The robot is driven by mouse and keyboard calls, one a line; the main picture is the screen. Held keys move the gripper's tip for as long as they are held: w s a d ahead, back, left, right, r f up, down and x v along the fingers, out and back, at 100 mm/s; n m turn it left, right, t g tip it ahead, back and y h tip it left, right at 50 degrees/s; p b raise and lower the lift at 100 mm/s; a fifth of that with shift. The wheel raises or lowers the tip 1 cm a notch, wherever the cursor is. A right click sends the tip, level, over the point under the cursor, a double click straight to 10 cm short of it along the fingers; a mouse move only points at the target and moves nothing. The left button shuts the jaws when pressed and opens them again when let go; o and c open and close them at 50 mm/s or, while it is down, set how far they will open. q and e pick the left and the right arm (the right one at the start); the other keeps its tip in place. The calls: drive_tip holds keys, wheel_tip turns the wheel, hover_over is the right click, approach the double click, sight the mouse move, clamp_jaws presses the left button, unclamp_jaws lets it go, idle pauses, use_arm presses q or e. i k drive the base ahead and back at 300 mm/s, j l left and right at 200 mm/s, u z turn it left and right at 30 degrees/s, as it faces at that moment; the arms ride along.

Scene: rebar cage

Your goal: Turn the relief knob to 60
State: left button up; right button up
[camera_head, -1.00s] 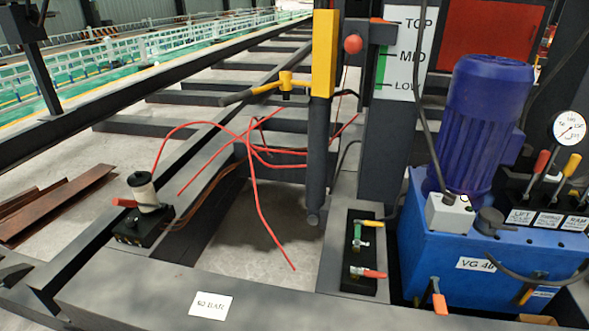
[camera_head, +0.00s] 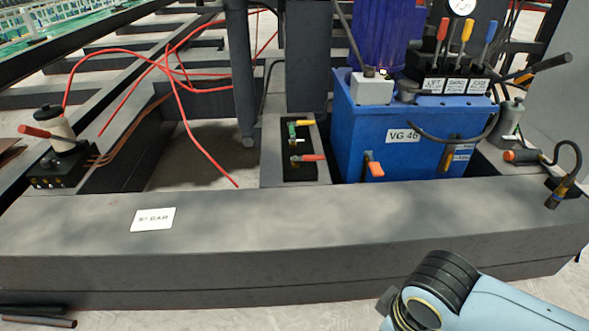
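The blue hydraulic power unit (camera_head: 362,132) labelled "VG 46" stands right of centre behind the dark beam. A dark round knob (camera_head: 408,88) sits on its top, beside the grey box; it may be the relief knob, but I see no label or scale on it. The round white gauge (camera_head: 462,6) is cut by the top edge and its reading is not legible. A white card (camera_head: 153,219) ending in "BAR" lies on the beam. My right arm comes in at the lower right, but its fingertips do not show. My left gripper is out of view.
The long dark beam (camera_head: 300,235) crosses the front. Red, yellow and blue levers (camera_head: 466,33) stand on the valve block. A small valve block (camera_head: 303,150), a hand pump (camera_head: 55,140) and red hoses (camera_head: 180,90) lie to the left. A hose (camera_head: 570,160) hangs at right.

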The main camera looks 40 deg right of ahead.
sight(454, 49)
drive_tip(key=z, duration=1.8)
